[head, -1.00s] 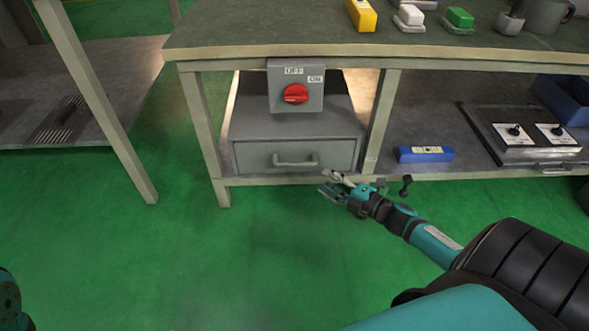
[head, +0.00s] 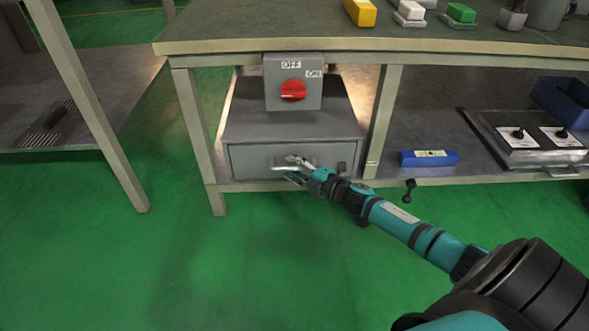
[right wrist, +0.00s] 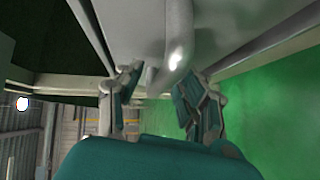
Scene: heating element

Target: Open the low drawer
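The low drawer (head: 248,160) is a grey metal box front under the workbench, and it is shut. Its light grey bar handle (head: 279,168) is partly hidden by my right gripper. My right gripper (head: 290,168) is at the handle in the head view, its arm coming from the lower right. In the right wrist view the two teal fingers (right wrist: 160,100) are apart, with the handle (right wrist: 176,60) passing between or just beyond their tips. I cannot tell whether they touch it. My left gripper is not in view.
A grey switch box with a red knob (head: 293,91) sits above the drawer. The bench leg (head: 383,120) stands right of it. A blue block (head: 428,158) and a control panel (head: 520,135) lie on the lower shelf. Green floor (head: 150,260) in front is clear.

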